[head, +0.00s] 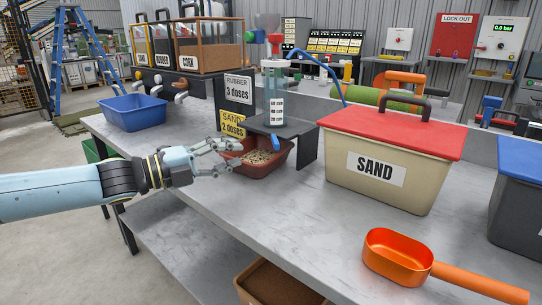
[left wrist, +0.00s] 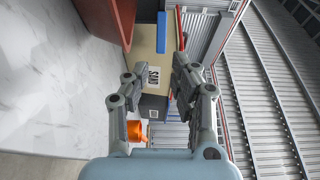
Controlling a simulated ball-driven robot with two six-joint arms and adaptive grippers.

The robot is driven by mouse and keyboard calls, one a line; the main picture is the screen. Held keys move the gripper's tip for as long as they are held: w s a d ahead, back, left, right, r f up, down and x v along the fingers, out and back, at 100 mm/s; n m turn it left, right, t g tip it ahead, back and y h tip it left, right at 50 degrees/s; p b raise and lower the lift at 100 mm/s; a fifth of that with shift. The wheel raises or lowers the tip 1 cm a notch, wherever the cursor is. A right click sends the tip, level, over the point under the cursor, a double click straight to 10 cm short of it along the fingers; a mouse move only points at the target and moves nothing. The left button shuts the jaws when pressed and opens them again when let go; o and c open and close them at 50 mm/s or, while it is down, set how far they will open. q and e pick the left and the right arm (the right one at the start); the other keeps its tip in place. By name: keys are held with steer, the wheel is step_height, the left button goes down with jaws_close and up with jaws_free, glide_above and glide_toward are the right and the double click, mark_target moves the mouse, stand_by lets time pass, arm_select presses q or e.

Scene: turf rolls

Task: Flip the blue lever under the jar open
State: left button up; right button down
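The clear jar (head: 273,92) stands on a dark stand above the bench. The blue lever (head: 275,143) shows under the stand, below the jar. A red-brown tray (head: 262,169) with grainy material sits beneath it; its wall also shows in the left wrist view (left wrist: 105,18). My left gripper (head: 236,156) is open and empty, left of the lever and beside the tray, apart from the lever. In the left wrist view its fingers (left wrist: 155,72) are spread, and a blue bar (left wrist: 161,32), probably the lever, lies beyond them. My right gripper is not in view.
A beige SAND bin (head: 385,165) with a red lid stands right of the stand. An orange scoop (head: 397,256) lies at the front right. A blue bin (head: 134,111) sits at the left. Yellow and white dose signs (head: 232,123) hang beside the stand. The bench's front middle is clear.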

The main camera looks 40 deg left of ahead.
mark_target(273, 143)
arm_select(q)
steer(key=b+x, duration=0.2)
steer(key=x, duration=0.2)
steer(key=shift+w+d, duration=0.1)
steer(key=shift+w, duration=0.15)
steer(key=x, duration=0.4)
steer(key=shift+w+d+r, duration=0.1)
steer(key=shift+w+r, duration=0.1)
steer(key=shift+w, duration=0.15)
steer(key=shift+w+d+f+p, duration=0.1)
steer(key=shift+w+d+p, duration=0.2)
steer(key=shift+w, duration=0.1)
steer(key=shift+a, duration=0.1)
jaws_close()
